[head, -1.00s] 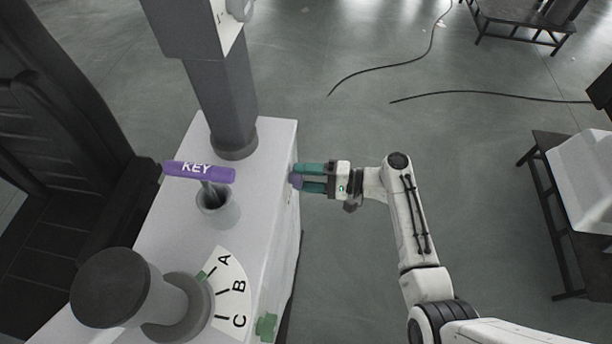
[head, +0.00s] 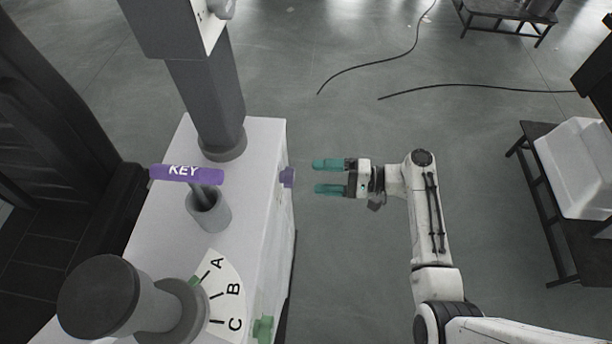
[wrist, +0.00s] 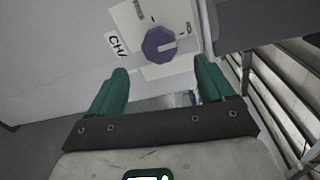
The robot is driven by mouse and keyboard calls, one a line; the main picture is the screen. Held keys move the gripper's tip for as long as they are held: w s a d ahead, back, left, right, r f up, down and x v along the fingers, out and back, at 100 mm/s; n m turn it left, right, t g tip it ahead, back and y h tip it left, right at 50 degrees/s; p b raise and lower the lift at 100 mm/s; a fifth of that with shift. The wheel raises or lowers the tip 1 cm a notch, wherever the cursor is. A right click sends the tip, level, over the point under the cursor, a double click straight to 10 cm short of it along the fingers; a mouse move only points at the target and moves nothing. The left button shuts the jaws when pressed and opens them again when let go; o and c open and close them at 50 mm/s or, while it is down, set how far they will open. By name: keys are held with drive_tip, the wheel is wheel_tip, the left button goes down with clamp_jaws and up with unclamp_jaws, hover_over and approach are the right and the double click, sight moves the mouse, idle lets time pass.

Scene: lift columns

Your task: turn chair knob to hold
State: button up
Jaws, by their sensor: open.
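The chair knob is purple and round, on the side face of the white cabinet; in the head view the purple knob (head: 287,177) sticks out from the cabinet's right side. In the wrist view the knob (wrist: 159,45) faces me, with a pale pointer line toward the right, roughly at the mark whose partly readable label looks like "HOLD" (wrist: 188,29). A cropped label reading "CHA" (wrist: 115,45) is left of it. My gripper (head: 328,177) is open and empty, its teal fingers to the right of the knob and apart from it.
The white cabinet (head: 262,215) carries a purple KEY handle (head: 187,174), a dark lever knob (head: 100,297) with an A-B-C dial (head: 226,290), and a grey column (head: 205,100). A green knob (head: 263,328) is on its side. Floor right of it is open, with black cables.

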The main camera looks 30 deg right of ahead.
drive_tip(key=shift+v, duration=1.95)
drive_tip(key=s+a+f+n+g+h, duration=0.3)
drive_tip(key=s+f+g, duration=0.1)
drive_tip(key=s, duration=0.2)
drive_tip(key=s+a+f+n+g+h, duration=0.2)
drive_tip(key=s+f+g+h, duration=0.15)
drive_tip(key=s, duration=0.35)
drive_tip(key=s+d+r+n+g+h, duration=0.1)
drive_tip(key=s+d+r+n+h, duration=0.2)
drive_tip(key=s, duration=0.7)
wheel_tip(320, 180, up, 2)
drive_tip(key=h, duration=0.4)
drive_tip(key=shift+s+d+r+n, duration=0.2)
drive_tip(key=shift+d+r+n, duration=0.05)
drive_tip(key=shift+n, duration=0.15)
drive_tip(key=shift+g+h, duration=0.25)
drive_tip(key=shift+c, duration=0.3)
